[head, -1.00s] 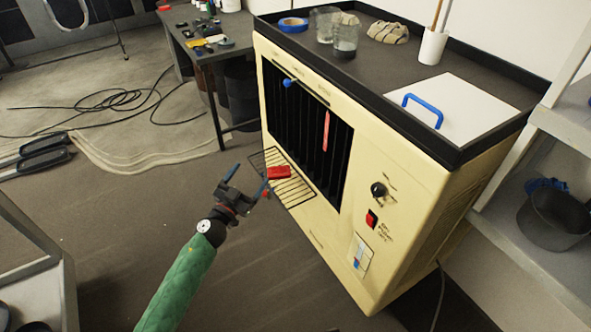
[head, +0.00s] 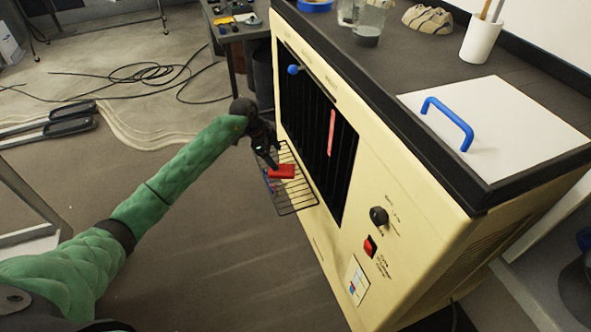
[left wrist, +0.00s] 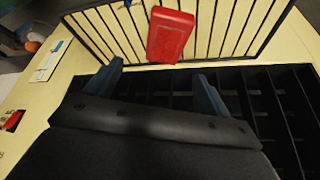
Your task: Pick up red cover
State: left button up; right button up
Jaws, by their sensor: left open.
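The red cover (head: 282,171) lies on a black wire rack that sticks out from the front of a cream cabinet. It also shows in the left wrist view (left wrist: 170,35) as a red block on the wires, beyond my fingertips. My left gripper (head: 268,170) is at the rack, close beside the cover; its fingers are partly hidden in the head view. In the left wrist view the two blue fingers (left wrist: 157,85) stand apart with nothing between them, and the cover is ahead of the gap. My right gripper does not show.
The wire rack (head: 298,205) juts out below the cabinet's dark slotted opening (head: 310,120). The cream cabinet (head: 405,190) fills the right side, with a knob and red switch. A white lid with a blue handle (head: 447,122) lies on top.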

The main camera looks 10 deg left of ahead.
aim_at(281, 169)
pick_arm(q)
jog(key=shift+w+a+f, duration=0.1)
jog(key=shift+w+a, duration=0.1)
jog(key=shift+a, duration=0.15)
jog(key=shift+w+f, duration=0.1)
jog(key=shift+f, duration=0.05)
jog(key=shift+x, duration=1.1)
jog(key=x, duration=0.5)
jog(key=shift+a+f, duration=0.1)
jog(key=shift+a, duration=0.2)
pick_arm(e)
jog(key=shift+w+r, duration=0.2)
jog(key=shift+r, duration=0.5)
pick_arm(q)
jog(key=shift+f+p, duration=0.2)
jog(key=shift+p, duration=0.25)
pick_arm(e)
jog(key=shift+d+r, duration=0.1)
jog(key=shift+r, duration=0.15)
pick_arm(q)
jog(key=shift+c, duration=0.4)
jog(key=c, duration=1.3)
